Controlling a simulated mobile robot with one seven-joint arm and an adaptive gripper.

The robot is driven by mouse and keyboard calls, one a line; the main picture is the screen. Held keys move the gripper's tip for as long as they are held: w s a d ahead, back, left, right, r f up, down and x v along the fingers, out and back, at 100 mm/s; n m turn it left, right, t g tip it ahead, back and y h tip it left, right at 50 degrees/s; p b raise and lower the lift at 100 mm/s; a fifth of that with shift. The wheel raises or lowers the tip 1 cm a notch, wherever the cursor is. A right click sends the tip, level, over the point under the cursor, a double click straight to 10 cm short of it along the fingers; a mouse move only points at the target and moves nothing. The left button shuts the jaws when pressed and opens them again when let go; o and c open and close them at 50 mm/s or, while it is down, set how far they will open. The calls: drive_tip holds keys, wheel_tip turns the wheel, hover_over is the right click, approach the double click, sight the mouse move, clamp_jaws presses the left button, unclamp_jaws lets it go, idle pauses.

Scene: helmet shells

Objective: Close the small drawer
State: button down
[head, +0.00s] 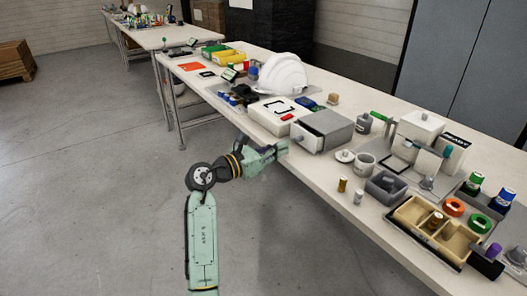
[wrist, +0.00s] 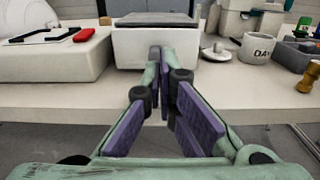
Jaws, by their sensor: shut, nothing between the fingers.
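The small drawer (head: 302,139) has a white front and sits in a grey box-shaped cabinet (head: 329,125) at the table's near edge. In the head view it sticks out of the cabinet towards my side, with a dark gap behind its front. In the wrist view its white front (wrist: 153,48) faces me. My gripper (head: 286,147) is shut and empty, with its fingertips (wrist: 161,52) at the middle of the drawer front. I cannot tell whether they touch it.
A white box with a red piece (head: 277,113) stands left of the drawer, with a white helmet shell (head: 283,75) behind. A mug (wrist: 256,47), a lid (wrist: 217,52) and a brass-coloured cylinder (wrist: 309,76) stand to the right. The floor before the table is clear.

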sight(296, 141)
drive_tip(key=shift+x, duration=1.5)
drive_tip(key=shift+w+d+r+p, duration=0.3)
drive_tip(key=shift+d+p, duration=0.25)
drive_tip(key=shift+p, duration=0.45)
drive_tip(key=shift+w+d+p, duration=0.25)
drive_tip(key=shift+d+p, duration=0.1)
drive_tip(key=shift+p, duration=0.15)
drive_tip(key=shift+w+d+f, duration=0.1)
drive_tip(key=shift+w+d, duration=0.1)
drive_tip(key=shift+d, duration=0.1)
drive_tip(key=shift+f, duration=0.15)
drive_tip(key=shift+p, duration=0.3)
